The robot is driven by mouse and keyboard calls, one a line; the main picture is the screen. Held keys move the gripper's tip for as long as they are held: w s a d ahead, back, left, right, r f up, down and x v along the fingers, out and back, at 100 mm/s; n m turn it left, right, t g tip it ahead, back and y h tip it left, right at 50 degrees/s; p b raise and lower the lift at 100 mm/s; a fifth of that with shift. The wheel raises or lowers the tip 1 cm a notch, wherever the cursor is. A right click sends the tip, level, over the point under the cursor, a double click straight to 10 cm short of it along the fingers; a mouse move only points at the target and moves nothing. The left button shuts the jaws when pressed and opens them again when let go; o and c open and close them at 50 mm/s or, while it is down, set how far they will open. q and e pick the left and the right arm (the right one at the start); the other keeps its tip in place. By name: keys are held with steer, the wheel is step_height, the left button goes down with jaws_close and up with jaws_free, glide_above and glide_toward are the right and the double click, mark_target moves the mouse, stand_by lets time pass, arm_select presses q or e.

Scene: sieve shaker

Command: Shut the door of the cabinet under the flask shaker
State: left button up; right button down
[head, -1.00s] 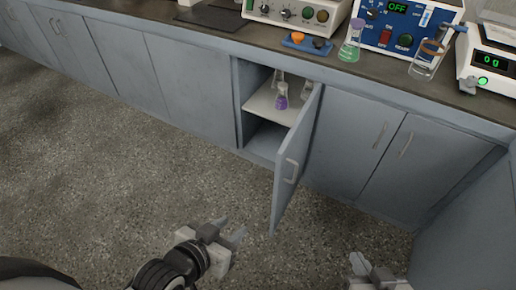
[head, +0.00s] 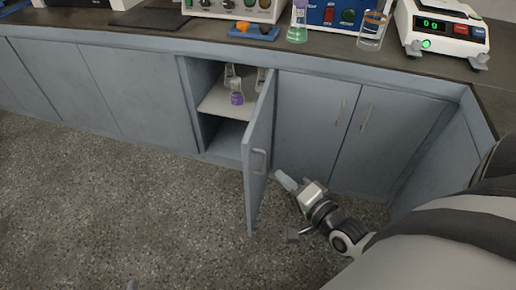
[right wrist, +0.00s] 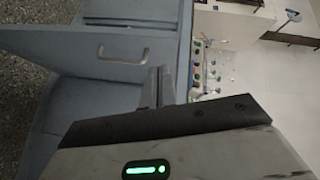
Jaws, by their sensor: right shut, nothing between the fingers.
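The grey-blue cabinet door (head: 257,165) stands open, sticking out from the cabinet (head: 190,105) with its hinge on the right. Its handle (head: 260,161) faces right. My right gripper (head: 283,180) is shut and empty, just right of the door's outer face, near and a little below the handle. I cannot tell whether it touches the door. In the right wrist view the shut fingers (right wrist: 158,86) are near the door (right wrist: 60,42), whose handle (right wrist: 123,56) is plain. Only a small tip, seemingly of my left gripper (head: 132,285), shows at the bottom edge.
Closed doors (head: 313,115) lie to the right. A green flask (head: 298,28), a beaker (head: 371,35) and a balance (head: 440,28) stand on the counter. The floor (head: 140,205) is clear.

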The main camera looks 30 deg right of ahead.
steer(key=w+d+m+t+h, duration=0.1)
steer(key=d+m+h, duration=0.1)
steer(key=d+m, duration=0.25)
steer(key=b, duration=0.1)
glide_toward(254, 131)
steer(key=w+d, duration=0.3)
steer(key=shift+w+a+f, duration=0.15)
steer(key=shift+w+a, duration=0.9)
steer(key=shift+w, duration=0.15)
steer(key=shift+w+a, duration=0.2)
steer(key=shift+a, duration=0.05)
